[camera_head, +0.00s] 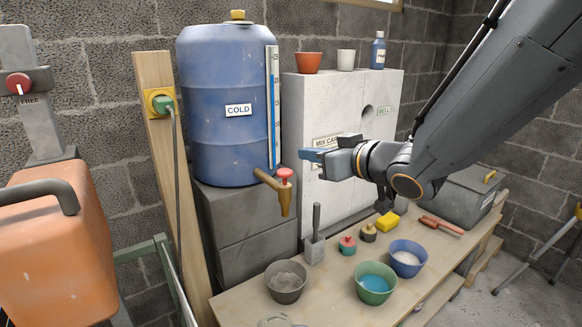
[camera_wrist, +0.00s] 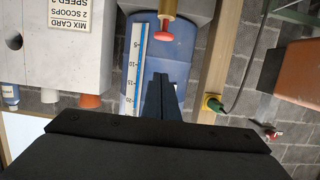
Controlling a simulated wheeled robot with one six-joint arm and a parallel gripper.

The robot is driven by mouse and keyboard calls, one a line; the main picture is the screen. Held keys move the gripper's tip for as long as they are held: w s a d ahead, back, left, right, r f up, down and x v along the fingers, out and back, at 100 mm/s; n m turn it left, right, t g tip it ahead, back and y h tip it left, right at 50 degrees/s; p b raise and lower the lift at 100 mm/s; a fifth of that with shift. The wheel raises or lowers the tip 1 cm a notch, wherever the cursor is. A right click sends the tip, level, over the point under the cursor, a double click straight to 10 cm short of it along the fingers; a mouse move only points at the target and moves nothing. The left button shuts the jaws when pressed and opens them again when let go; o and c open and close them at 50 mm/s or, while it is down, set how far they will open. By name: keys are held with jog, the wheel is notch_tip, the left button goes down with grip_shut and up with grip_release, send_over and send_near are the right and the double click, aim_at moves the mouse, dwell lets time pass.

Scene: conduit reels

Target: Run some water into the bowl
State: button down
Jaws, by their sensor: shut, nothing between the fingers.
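A blue water barrel (camera_head: 225,140) marked COLD stands on grey blocks. Its brass tap (camera_head: 272,183) has a red handle (camera_head: 285,173) on top and a spout pointing down; no stream shows. The tap also shows at the top of the wrist view (camera_wrist: 169,6). Below it on the bench, a dark grey bowl (camera_head: 287,291) holds grey matter. A green bowl (camera_head: 375,292) holds something blue, and a blue bowl (camera_head: 407,267) something pale. My gripper (camera_head: 312,155) is shut and empty, in the air right of and above the tap, apart from it.
A white panel (camera_head: 345,105) stands behind. A wooden post (camera_head: 155,120) with a cable is left of the barrel.

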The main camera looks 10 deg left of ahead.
jog(key=p, duration=0.1)
send_over(285, 173)
jog(key=s+d, duration=0.1)
jog(key=d, duration=0.1)
jog(key=f, duration=0.2)
jog(key=shift+w+a+f+p, duration=0.15)
jog(key=shift+f+p, duration=0.3)
jog(key=shift+f, duration=1.5)
